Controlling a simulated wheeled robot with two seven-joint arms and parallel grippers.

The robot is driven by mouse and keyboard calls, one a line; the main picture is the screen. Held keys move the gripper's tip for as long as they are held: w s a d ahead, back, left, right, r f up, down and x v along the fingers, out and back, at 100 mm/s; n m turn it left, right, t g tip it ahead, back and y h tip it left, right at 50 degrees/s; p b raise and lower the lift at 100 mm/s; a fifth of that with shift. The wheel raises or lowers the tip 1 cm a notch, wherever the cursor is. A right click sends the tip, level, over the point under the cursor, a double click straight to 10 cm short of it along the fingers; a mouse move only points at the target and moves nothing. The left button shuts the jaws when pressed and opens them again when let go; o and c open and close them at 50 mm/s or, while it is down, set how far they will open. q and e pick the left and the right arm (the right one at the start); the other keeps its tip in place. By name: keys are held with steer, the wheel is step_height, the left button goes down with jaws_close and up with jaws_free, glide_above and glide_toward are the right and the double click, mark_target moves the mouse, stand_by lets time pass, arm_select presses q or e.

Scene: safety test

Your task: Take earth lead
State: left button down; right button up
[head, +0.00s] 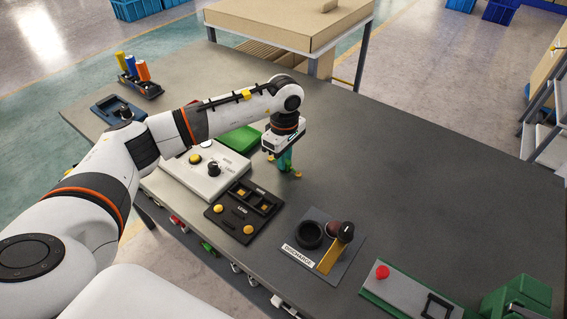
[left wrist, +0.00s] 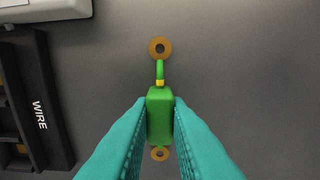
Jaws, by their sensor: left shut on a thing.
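The earth lead (left wrist: 160,114) is a green block with a short green cable and a ring-shaped brass end at the top in the left wrist view. A second brass ring shows below the block. My left gripper (left wrist: 160,125) has teal fingers shut on the green block, one on each side. In the head view my left gripper (head: 285,163) points down at the grey table, right of the white control box; the lead (head: 292,172) is mostly hidden by the fingers there. I cannot tell whether it touches the table. My right gripper is not in view.
A black tray marked WIRE (head: 244,209) lies left of the gripper, with a white control box (head: 207,170) behind it. A discharge plate (head: 322,247) and a grey-green unit with a red button (head: 410,292) stand nearer. The table's right side (head: 430,190) is clear.

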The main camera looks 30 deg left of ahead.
arm_select(q)
steer(key=shift+r+p, duration=1.75)
steer(key=shift+r, duration=1.5)
